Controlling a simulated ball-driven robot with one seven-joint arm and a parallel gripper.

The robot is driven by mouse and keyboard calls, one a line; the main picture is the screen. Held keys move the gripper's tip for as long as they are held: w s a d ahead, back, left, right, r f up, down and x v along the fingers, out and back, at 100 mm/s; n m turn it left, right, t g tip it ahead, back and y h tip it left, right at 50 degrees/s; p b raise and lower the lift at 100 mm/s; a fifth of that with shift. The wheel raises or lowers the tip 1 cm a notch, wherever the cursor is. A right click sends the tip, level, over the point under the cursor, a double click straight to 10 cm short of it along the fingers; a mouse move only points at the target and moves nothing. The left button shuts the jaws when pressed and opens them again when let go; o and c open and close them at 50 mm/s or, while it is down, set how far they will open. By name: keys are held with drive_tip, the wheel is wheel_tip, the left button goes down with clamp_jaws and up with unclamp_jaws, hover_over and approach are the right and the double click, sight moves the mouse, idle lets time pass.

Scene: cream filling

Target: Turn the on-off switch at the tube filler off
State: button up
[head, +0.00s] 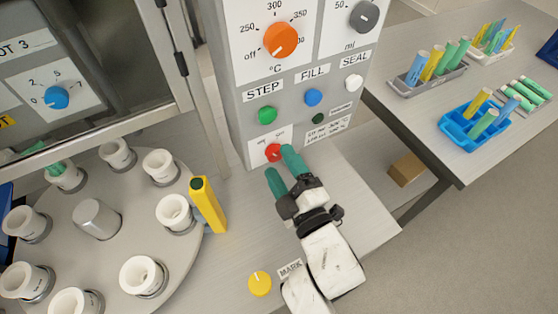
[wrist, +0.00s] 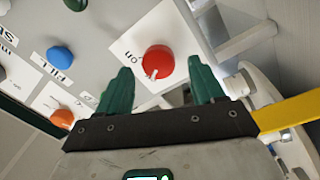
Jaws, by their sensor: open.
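The tube filler (head: 299,80) is a grey box with labelled knobs and buttons. Its red on-off switch (head: 273,152) sits low on the front panel on a white plate. In the wrist view the red switch (wrist: 157,61) shows with a white pointer mark and the word "on" to its left. My gripper (head: 281,165) is open, its two green fingers pointing at the switch. In the wrist view the fingertips (wrist: 161,76) stand to the left and right of the switch, with gaps on both sides. I cannot tell how far their tips are from the panel.
A round turntable (head: 105,240) with several white cups stands left, with a yellow marker (head: 208,204) at its edge. A yellow knob (head: 260,283) labelled MARK is near the front. Green, blue and white buttons sit above the switch. A table with tube racks (head: 474,123) is at right.

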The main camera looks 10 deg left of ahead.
drive_tip(key=b+v, duration=0.2)
drive_tip(key=v, duration=0.7)
idle(0.4)
drive_tip(key=d+f+m+g+h, duration=0.2)
drive_tip(key=d+f+m+h, duration=0.1)
drive_tip(key=d, duration=0.3)
drive_tip(key=d+f+m+g+h, duration=0.1)
drive_tip(key=d+f+m+h, duration=0.2)
drive_tip(key=d+m, duration=0.3)
drive_tip(key=w+d+f+m+g+h, duration=0.1)
drive_tip(key=d+f+m+g+h, duration=0.1)
drive_tip(key=d, duration=0.4)
drive_tip(key=shift+d+f+m+g+h, duration=0.15)
drive_tip(key=shift+f+m+h, duration=0.2)
drive_tip(key=shift+m, duration=0.35)
drive_tip(key=shift+d+f+m+g+h, duration=0.15)
drive_tip(key=shift+m+h, duration=0.3)
drive_tip(key=shift+m, duration=0.25)
drive_tip(key=s+d+f+m+g, duration=0.3)
drive_tip(key=s+f+g, duration=0.1)
drive_tip(key=s, duration=0.5)
drive_tip(key=s+d+f+m+g, duration=0.3)
drive_tip(key=s+f+g, duration=0.2)
drive_tip(key=s, duration=0.4)
drive_tip(key=shift+d+f+h, duration=0.15)
drive_tip(key=shift+d+h, duration=0.15)
